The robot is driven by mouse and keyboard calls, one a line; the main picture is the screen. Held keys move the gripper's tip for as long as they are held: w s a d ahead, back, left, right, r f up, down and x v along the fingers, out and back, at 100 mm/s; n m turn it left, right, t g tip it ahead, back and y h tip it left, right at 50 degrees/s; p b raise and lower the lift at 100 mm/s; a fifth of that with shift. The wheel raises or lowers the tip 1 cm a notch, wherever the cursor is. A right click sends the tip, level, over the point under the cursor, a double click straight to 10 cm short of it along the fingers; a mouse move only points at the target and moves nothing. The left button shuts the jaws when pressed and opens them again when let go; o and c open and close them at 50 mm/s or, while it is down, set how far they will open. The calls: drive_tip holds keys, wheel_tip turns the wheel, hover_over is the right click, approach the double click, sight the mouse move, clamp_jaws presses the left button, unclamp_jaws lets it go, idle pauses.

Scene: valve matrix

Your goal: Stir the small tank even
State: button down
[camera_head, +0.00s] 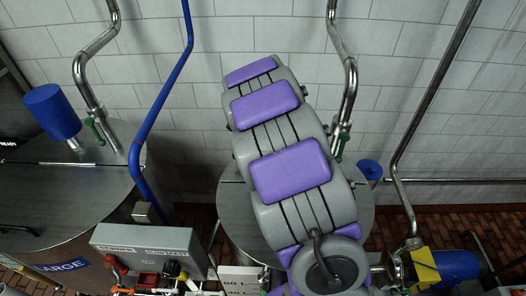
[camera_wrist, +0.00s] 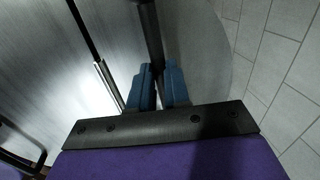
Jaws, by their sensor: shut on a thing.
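The small tank (camera_head: 232,205) is a round steel vessel with a flat grey top, largely covered by my purple-padded arm in the head view. Its steel top (camera_wrist: 205,50) also fills much of the wrist view. My gripper (camera_wrist: 159,82) has blue fingers, shut on a dark upright rod (camera_wrist: 151,35) that runs away from me over the steel top. The rod's far end and the tank's contents are not visible. In the head view my gripper is hidden behind the arm.
The large tank (camera_head: 60,200) stands at left with a blue cylinder (camera_head: 52,112) on top. A grey control box (camera_head: 150,250) with coloured knobs is at the lower left. A blue pipe (camera_head: 165,90) and steel pipes (camera_head: 430,100) run before the tiled wall.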

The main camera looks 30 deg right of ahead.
drive_tip(key=shift+w+r, duration=0.15)
drive_tip(key=shift+w, duration=0.1)
idle(0.3)
drive_tip(key=c, duration=1.1)
unclamp_jaws()
drive_tip(key=shift+w, duration=0.15)
drive_tip(key=shift+r, duration=0.4)
drive_tip(key=s+a+r, duration=0.2)
drive_tip(key=s+r, duration=0.1)
drive_tip(key=r, duration=1.3)
